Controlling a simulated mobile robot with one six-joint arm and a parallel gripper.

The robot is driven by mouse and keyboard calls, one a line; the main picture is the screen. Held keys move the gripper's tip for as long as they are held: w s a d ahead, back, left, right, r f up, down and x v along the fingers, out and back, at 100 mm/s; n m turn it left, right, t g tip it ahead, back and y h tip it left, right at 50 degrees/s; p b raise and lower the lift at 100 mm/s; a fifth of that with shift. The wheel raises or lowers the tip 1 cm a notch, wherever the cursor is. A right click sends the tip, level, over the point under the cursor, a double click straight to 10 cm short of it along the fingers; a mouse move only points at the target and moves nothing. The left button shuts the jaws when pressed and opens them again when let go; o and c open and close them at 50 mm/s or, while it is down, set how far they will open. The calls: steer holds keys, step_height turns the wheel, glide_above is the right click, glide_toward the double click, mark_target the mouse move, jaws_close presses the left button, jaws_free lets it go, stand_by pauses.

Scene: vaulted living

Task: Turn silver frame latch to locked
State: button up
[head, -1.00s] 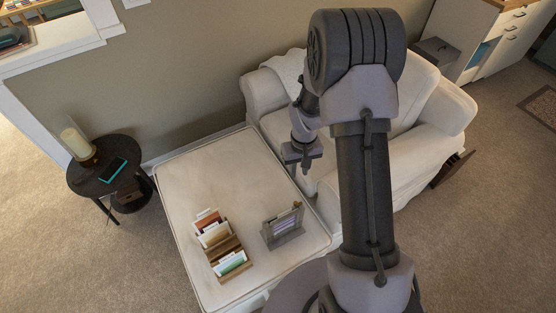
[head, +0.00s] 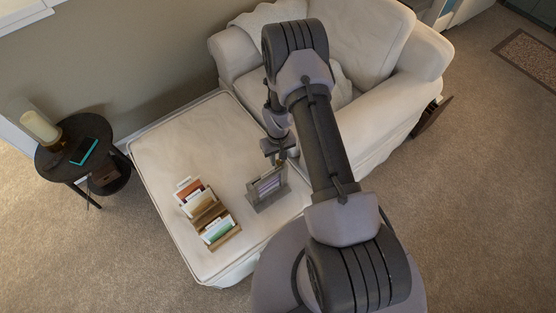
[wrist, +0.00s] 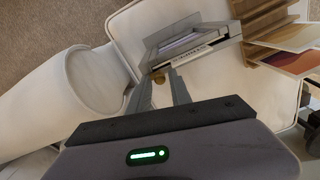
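The silver frame (head: 267,188) stands upright on the cream ottoman (head: 165,140), at its right side. In the wrist view the frame (wrist: 190,42) shows its grey edge and a pale picture with purple stripes. A small brass-coloured knob (wrist: 158,76), apparently the latch, shows at the frame's near edge; its locked or unlocked setting cannot be told. My gripper (head: 280,150) is just above and behind the frame in the head view. In the wrist view my gripper (wrist: 159,80) is open, its two grey fingers apart, with the knob showing between their tips. Contact cannot be told.
A wooden card holder (head: 208,214) with several cards stands left of the frame; it also shows in the wrist view (wrist: 262,50). A cream armchair (head: 375,65) is close behind and right. A round black side table (head: 75,145) with a candle stands left.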

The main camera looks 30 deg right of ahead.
steer(key=shift+f, duration=0.25)
steer(key=shift+c, duration=0.3)
jaws_close()
